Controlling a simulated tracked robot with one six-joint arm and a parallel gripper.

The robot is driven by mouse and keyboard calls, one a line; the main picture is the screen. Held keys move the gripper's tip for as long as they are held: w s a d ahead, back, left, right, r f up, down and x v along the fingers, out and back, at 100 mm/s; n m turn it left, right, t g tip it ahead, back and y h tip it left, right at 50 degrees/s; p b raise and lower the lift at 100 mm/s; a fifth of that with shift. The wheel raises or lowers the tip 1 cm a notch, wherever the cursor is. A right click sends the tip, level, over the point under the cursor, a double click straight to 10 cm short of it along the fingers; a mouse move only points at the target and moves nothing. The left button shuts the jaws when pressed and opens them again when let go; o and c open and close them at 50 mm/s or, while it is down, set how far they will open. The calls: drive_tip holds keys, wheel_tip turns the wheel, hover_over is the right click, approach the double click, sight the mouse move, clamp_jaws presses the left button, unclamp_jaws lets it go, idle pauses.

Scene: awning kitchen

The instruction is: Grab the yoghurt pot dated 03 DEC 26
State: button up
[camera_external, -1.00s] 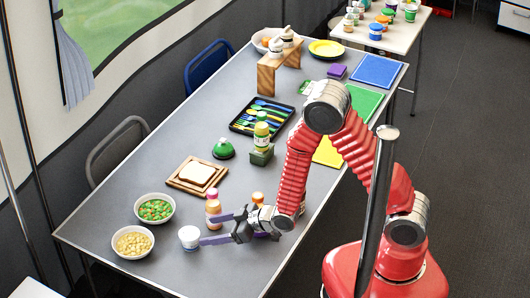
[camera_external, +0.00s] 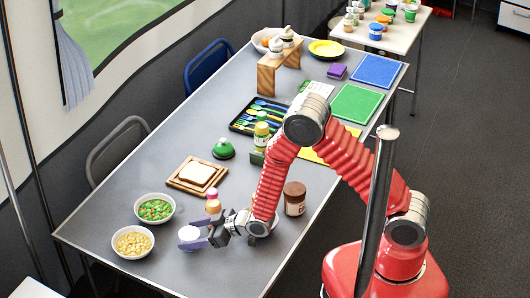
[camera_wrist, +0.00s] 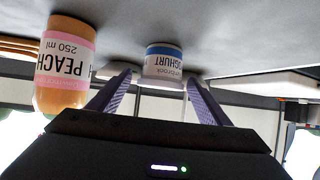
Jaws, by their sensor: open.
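A white yoghurt pot (camera_external: 189,233) stands near the front left of the grey table. In the wrist view the yoghurt pot (camera_wrist: 163,64) appears upside down, with a blue band and the word "YOGHURT"; no date is readable. My gripper (camera_external: 196,238) is low over the table at the pot, fingers apart. In the wrist view the open gripper (camera_wrist: 159,82) has the pot framed between its purple fingertips, seemingly just beyond them and not held.
A peach bottle (camera_wrist: 66,65) stands close beside one finger. Bowls of peas (camera_external: 155,209) and chickpeas (camera_external: 132,243) lie to the left. A bread board (camera_external: 197,177) and a brown-lidded jar (camera_external: 295,198) are nearby. Bare table lies in front.

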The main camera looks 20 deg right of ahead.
sight(180, 237)
drive_tip(key=shift+x, duration=2.55)
drive_tip(key=shift+c, duration=0.7)
drive_tip(key=c, duration=0.9)
